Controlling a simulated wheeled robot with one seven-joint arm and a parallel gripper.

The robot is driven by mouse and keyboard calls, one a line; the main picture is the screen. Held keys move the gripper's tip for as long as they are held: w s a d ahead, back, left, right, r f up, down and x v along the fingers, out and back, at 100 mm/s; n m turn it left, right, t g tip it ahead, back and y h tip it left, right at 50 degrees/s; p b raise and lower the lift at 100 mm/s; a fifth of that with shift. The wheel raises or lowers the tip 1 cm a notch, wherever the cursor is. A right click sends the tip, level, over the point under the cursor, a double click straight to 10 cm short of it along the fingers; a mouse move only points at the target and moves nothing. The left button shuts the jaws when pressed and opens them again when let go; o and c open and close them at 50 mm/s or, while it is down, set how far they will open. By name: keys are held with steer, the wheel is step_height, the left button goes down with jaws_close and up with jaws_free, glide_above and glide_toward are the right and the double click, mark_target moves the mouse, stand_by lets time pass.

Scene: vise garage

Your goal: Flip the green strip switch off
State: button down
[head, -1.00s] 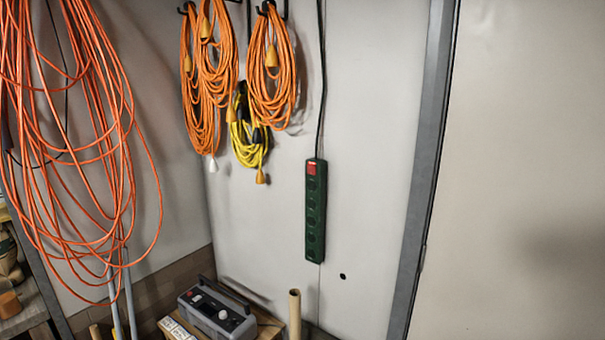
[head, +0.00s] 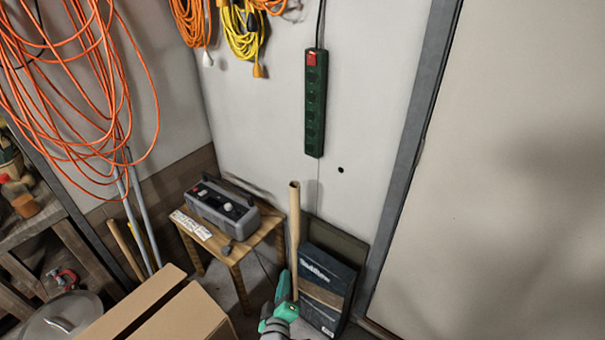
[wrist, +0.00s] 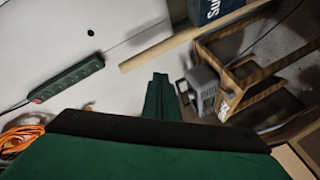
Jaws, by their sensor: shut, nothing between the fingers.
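The green power strip (head: 315,108) hangs upright on the pale wall in the head view, with a red switch (head: 311,59) at its top end and a black cord rising from it. In the wrist view the strip (wrist: 68,82) lies slanted at the left, with its red switch (wrist: 37,100) at the lower left end. My gripper (head: 284,284) shows green at the bottom of the head view, well below the strip and apart from it. In the wrist view my gripper (wrist: 160,80) is shut and empty, its fingers together. Whether the switch is on or off cannot be told.
A wooden stool (head: 245,255) holds a grey radio-like box (head: 222,205). A cardboard tube (head: 294,225) and a dark box (head: 328,285) stand by the wall. A cardboard box (head: 165,310) is at the front. Orange cords (head: 85,90) hang at left.

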mark_target(310, 58)
steer(key=w+a+r+n+t+h, duration=0.1)
steer(key=w+r+h, duration=0.1)
steer(key=w+r, duration=0.85)
steer(key=w+a+r+n+h, duration=0.1)
steer(key=w+a+r+h, duration=0.15)
steer(key=w+r, duration=0.75)
steer(key=w+r+m+h, duration=0.1)
steer(key=r+h, duration=0.2)
steer(key=r, duration=1.2)
steer(key=w+r+g+h, duration=0.1)
steer(key=w+r+h, duration=0.1)
steer(key=r, duration=1.2)
steer(key=shift+d+r+m+h, duration=0.2)
steer(key=shift+r+m+h, duration=0.2)
steer(key=shift+h, duration=0.15)
steer(key=x, duration=1.4)
steer(key=shift+w+f, duration=0.1)
steer(key=shift+a, duration=0.1)
